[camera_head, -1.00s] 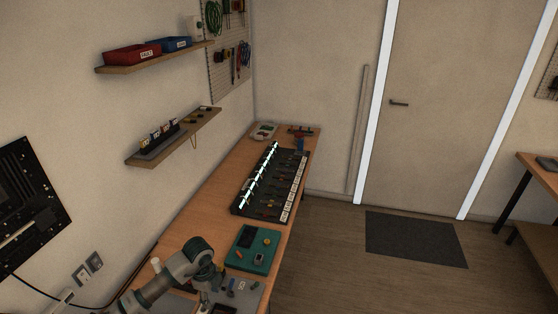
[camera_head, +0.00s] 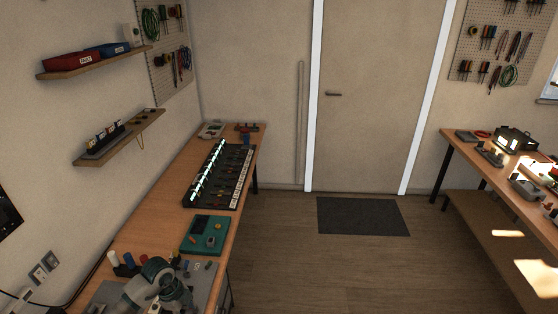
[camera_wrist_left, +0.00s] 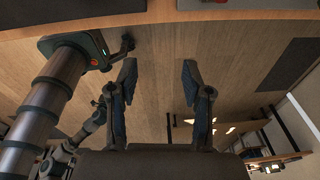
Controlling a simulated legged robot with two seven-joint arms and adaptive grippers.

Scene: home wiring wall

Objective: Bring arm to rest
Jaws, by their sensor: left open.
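My left arm (camera_head: 158,282) shows at the bottom left of the head view, over the near end of the left workbench (camera_head: 150,225). Its gripper cannot be made out there. In the left wrist view, my left gripper (camera_wrist_left: 157,70) is open, with its two dark fingers wide apart. Nothing is between the fingers; only wooden floor shows behind them. Grey and dark links of my own body fill the left of that view.
A green board (camera_head: 206,234) and a black rack (camera_head: 220,175) lie on the left bench. Shelves with a red bin (camera_head: 72,60) and a blue bin (camera_head: 106,49) hang above. A right bench (camera_head: 478,170) holds devices. The floor between, with a dark mat (camera_head: 362,216), is clear.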

